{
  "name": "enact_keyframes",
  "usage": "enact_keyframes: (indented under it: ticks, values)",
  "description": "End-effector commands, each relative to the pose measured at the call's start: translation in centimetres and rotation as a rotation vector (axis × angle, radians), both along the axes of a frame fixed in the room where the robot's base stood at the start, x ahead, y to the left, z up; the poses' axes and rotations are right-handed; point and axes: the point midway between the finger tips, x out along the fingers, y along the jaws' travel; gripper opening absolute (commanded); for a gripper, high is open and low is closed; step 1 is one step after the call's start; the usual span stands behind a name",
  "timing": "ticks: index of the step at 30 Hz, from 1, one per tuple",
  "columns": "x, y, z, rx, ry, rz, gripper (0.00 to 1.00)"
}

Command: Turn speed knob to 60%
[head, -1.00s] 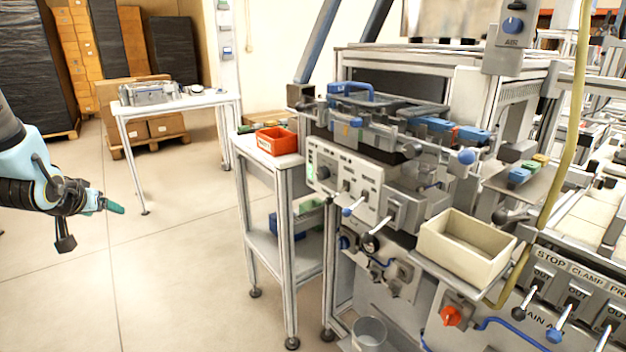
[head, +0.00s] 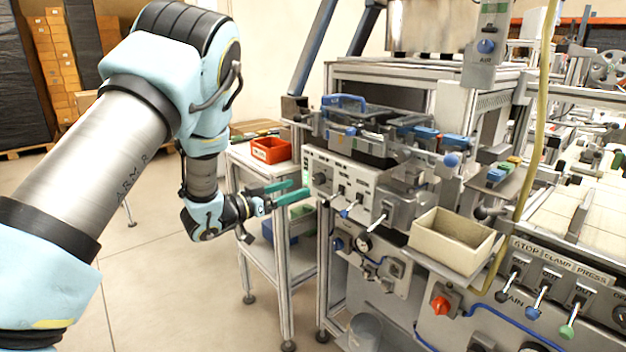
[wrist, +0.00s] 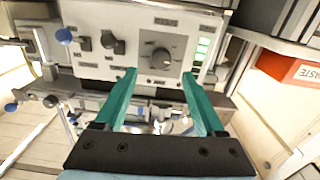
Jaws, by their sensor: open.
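The speed knob appears to be the dark round knob (wrist: 161,60) on a grey square dial plate, on the pale control panel in the wrist view. The same knob (head: 320,179) shows small at the panel's left end in the head view. Its exact setting is too small to read. My gripper (wrist: 160,76) has two green fingers, spread apart with nothing between them. In the wrist view the fingertips lie just below the knob, one to each side. In the head view my gripper (head: 295,191) is just left of the panel, pointing at it, apparently not touching the knob.
Two dark switches (wrist: 84,43) and a blue-tipped lever (wrist: 64,36) sit beside the knob. A green-lit strip (wrist: 203,46) is on its other side. A red bin (head: 271,150) stands on the side table left of the machine. A cream box (head: 452,240) sits lower right.

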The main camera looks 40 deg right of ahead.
Motion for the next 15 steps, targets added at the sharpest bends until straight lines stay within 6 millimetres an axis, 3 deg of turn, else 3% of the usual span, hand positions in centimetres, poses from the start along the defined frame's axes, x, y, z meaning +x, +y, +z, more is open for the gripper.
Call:
enact_keyframes:
  ticks: [6,15]
  values:
    - [-0.3,-4.1,0.2,0.001,-0.002,-0.002,0.72]
    - [-0.4,-6.7,0.1,0.001,-0.001,0.002,0.72]
